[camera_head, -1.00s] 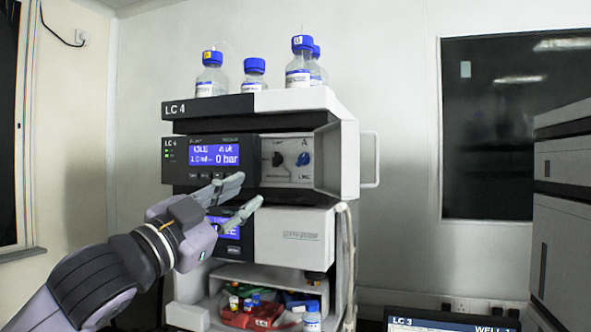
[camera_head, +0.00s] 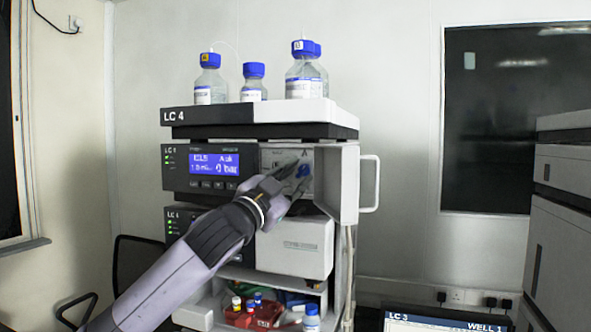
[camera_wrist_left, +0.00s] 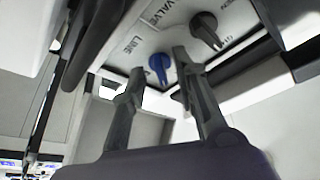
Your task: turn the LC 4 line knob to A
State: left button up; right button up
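The LC 4 line knob is the small blue knob (camera_head: 304,170) on the white panel of the LC 4 stack (camera_head: 183,115), under a letter A. In the left wrist view the blue knob (camera_wrist_left: 160,66) sits beside the printed word LINE. My left gripper (camera_head: 301,170) is open at the panel, and its fingers partly cover the knob area. In the left wrist view the two fingertips (camera_wrist_left: 159,60) lie on either side of the blue knob, and I see no clear grip on it. My right gripper is in neither view.
A dark knob (camera_wrist_left: 205,28) marked VALVE is close to the blue one. A raised white door with a handle (camera_head: 370,184) stands right of the panel. Bottles (camera_head: 253,84) stand on top of the stack. A monitor (camera_head: 440,320) is at lower right.

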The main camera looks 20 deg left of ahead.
pick_arm(q)
jog(key=shift+w, duration=0.1)
jog(key=shift+c, duration=0.4)
grip_shut()
